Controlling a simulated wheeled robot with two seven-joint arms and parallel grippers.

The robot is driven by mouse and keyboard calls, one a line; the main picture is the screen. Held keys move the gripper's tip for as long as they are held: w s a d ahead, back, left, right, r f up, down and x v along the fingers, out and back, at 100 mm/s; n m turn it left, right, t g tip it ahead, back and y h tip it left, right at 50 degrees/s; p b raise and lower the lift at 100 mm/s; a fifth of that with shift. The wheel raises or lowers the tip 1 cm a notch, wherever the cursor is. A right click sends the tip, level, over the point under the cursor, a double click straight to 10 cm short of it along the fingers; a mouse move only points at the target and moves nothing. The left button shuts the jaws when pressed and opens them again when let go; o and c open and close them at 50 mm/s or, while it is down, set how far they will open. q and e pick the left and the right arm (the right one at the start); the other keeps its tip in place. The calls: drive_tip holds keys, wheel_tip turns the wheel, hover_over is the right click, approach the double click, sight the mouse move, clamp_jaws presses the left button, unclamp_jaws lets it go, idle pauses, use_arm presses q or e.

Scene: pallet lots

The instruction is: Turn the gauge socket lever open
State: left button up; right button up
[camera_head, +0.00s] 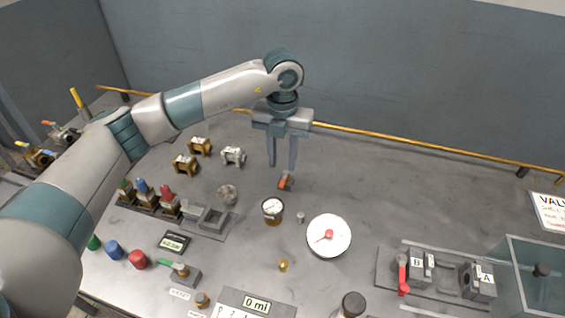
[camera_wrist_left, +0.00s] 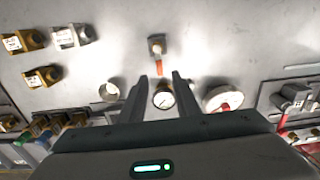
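A small grey fitting with an orange-red lever (camera_head: 286,181), which I take for the gauge socket lever, stands on the bench behind the small round gauge (camera_head: 272,210). In the left wrist view the fitting (camera_wrist_left: 156,45) has its lever (camera_wrist_left: 160,68) pointing toward the bottom of the picture. My left gripper (camera_head: 281,166) points down just above the lever, with its two fingers apart and nothing between them. In the left wrist view the gripper (camera_wrist_left: 160,78) has its fingertips on either side below the lever's end; contact cannot be told. My right gripper is out of view.
A large white dial with a red pointer (camera_head: 328,236) lies right of the small gauge. Brass and silver fittings (camera_head: 232,156) stand to the left. Blocks marked B (camera_head: 416,265) and A (camera_head: 484,281) and a clear box (camera_head: 535,280) are at right. A yellow pipe (camera_head: 400,142) runs along the back.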

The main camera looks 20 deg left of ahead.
use_arm(q)
wheel_tip(320, 180, up, 11)
drive_tip(key=p, duration=0.3)
drive_tip(key=shift+p, duration=0.4)
drive_tip(key=shift+r, duration=0.15)
